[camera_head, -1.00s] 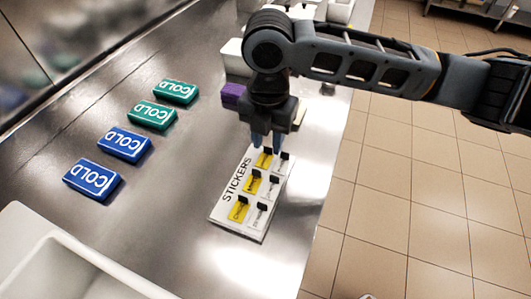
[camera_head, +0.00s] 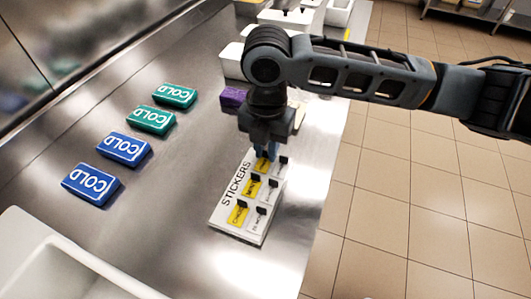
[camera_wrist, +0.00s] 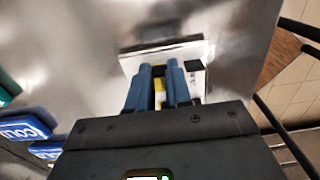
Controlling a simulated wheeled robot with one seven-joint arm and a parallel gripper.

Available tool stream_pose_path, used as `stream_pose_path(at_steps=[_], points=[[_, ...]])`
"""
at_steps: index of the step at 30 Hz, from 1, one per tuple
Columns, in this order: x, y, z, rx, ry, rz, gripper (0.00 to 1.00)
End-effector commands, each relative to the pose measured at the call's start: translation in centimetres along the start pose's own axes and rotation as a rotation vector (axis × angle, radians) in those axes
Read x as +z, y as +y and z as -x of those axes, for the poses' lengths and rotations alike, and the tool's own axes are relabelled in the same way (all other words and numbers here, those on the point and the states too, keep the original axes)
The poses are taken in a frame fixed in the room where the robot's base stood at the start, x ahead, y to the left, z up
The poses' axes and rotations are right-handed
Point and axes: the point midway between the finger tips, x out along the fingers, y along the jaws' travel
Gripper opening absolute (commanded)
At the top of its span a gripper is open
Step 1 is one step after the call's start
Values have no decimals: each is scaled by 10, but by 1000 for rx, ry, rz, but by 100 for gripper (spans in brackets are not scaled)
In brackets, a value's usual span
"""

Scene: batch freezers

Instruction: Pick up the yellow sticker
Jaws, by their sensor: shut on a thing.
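The white board marked STICKERS (camera_head: 225,215) lies on the metal counter. It bears yellow stickers on its left side and white ones on its right, each with a black tab. My gripper (camera_head: 265,152) is down at the far end of the board, shut on the far yellow sticker (camera_head: 262,165). In the wrist view, yellow (camera_wrist: 159,86) shows between the two blue fingers of my gripper (camera_wrist: 165,70). The fingers hide part of this sticker. Two more yellow stickers, a middle one (camera_head: 251,188) and a near one (camera_head: 238,213), lie on the board.
Two blue COLD packs (camera_head: 92,184) and two green COLD packs (camera_head: 174,96) lie on the counter at left. A purple block (camera_head: 232,99) and white boxes (camera_head: 236,62) stand behind my gripper. A white bin (camera_head: 50,262) is at the near left.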

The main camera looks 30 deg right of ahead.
Motion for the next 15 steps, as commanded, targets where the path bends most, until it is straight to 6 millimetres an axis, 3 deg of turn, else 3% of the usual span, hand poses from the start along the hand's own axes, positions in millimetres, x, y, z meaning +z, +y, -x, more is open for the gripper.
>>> stream_pose_path(at_steps=[7,12,15], points=[[0,0,14,1,-1,0,2],[2,0,43,2,-3,1,2],[26,-8,54,1,-3,-5,2]])
